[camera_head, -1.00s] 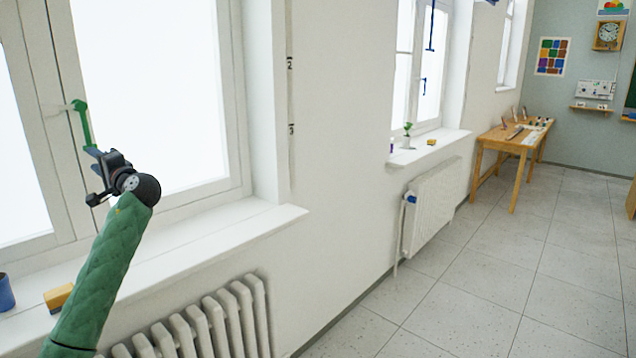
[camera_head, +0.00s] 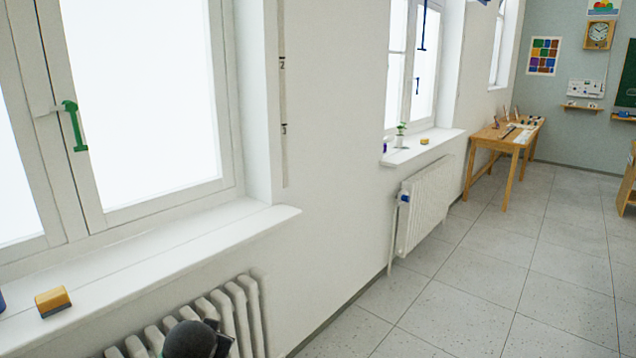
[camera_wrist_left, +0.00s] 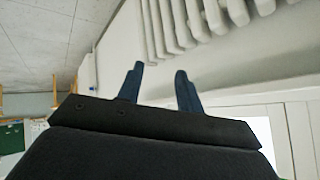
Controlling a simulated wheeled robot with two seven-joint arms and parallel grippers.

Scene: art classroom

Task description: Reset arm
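In the head view only a dark rounded part of my left arm shows at the bottom edge, in front of the radiator; the left gripper's fingers are out of that view. In the left wrist view my left gripper (camera_wrist_left: 160,85) has two dark blue fingers standing apart with nothing between them. The window with the green handle (camera_head: 75,126) is shut, its handle pointing down, and my arm is clear of it. My right gripper is in neither view.
A white radiator (camera_head: 240,305) stands under the near sill (camera_head: 150,250), which holds a yellow-topped eraser block (camera_head: 52,301). A second radiator (camera_head: 422,210) and a wooden table (camera_head: 500,140) stand farther along the wall. The tiled floor at right is clear.

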